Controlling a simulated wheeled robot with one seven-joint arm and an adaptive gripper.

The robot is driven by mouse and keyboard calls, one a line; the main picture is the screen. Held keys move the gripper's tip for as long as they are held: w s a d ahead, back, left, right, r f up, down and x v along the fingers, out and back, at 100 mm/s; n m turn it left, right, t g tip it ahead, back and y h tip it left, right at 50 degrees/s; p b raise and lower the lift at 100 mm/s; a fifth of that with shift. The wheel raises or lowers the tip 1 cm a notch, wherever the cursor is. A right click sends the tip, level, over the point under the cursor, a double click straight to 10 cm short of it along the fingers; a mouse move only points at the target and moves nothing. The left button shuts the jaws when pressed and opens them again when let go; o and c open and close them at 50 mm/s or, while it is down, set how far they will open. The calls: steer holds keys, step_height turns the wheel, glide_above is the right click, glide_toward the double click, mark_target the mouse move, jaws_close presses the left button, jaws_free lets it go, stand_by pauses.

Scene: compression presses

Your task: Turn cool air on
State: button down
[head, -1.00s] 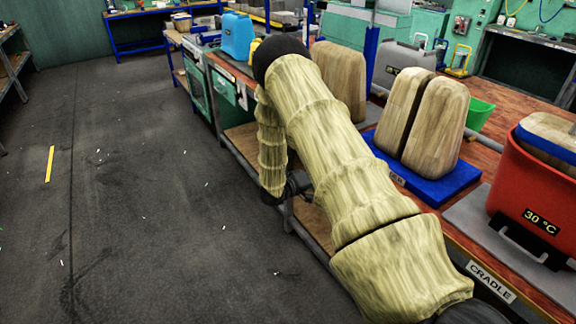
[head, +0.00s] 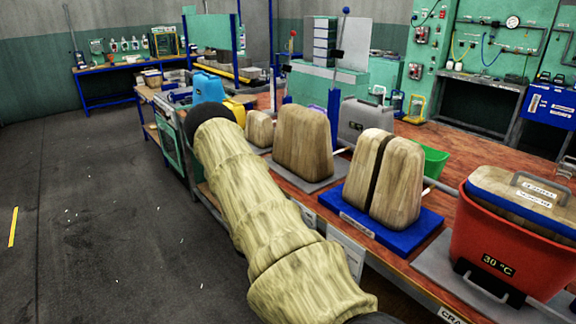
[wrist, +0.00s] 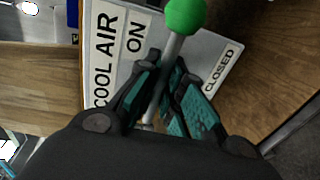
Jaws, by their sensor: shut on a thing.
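In the wrist view, a sign plate (wrist: 205,50) reads "COOL AIR ON" on one side and "CLOSED" on the other. A grey lever with a green ball knob (wrist: 186,14) stands in front of it. My gripper (wrist: 168,75) is shut on the lever's shaft below the knob, with one teal-padded finger on each side. The lower end of the lever is partly hidden by the fingers. In the head view my arm covers the gripper and I cannot make out the lever there.
A red bin marked 30 °C (head: 510,240) stands at the right. A split wooden block on a blue base (head: 405,222) and another wooden block (head: 303,145) line the bench beside my arm. A green container (head: 432,160) sits behind. Dark floor at the left is clear.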

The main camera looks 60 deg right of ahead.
steer(key=shift+w, duration=0.1)
steer(key=c, duration=1.5)
jaws_free()
steer(key=v, duration=1.2)
steer(key=w+a+f+n+t+y, duration=0.25)
steer(key=a+f+t, duration=0.35)
steer(key=a, duration=0.6)
steer(key=w+a+f+n+t+y, duration=0.1)
steer(key=a+f+n+t+y, duration=0.2)
steer(key=a+f, duration=0.7)
steer(key=s+a+y, duration=0.3)
steer(key=s+a, duration=0.3)
steer(key=a, duration=0.3)
steer(key=s+a+g+y, duration=0.1)
steer(key=s+a+y, duration=0.2)
steer(key=s+a, duration=0.4)
steer(key=s+a+f+m+g+y, duration=0.1)
steer(key=s+a+y, duration=0.2)
steer(key=a, duration=0.9)
steer(key=shift+s+a, duration=0.15)
steer(key=shift+s, duration=0.75)
steer(key=shift+s+a, duration=0.15)
steer(key=shift+s, duration=0.7)
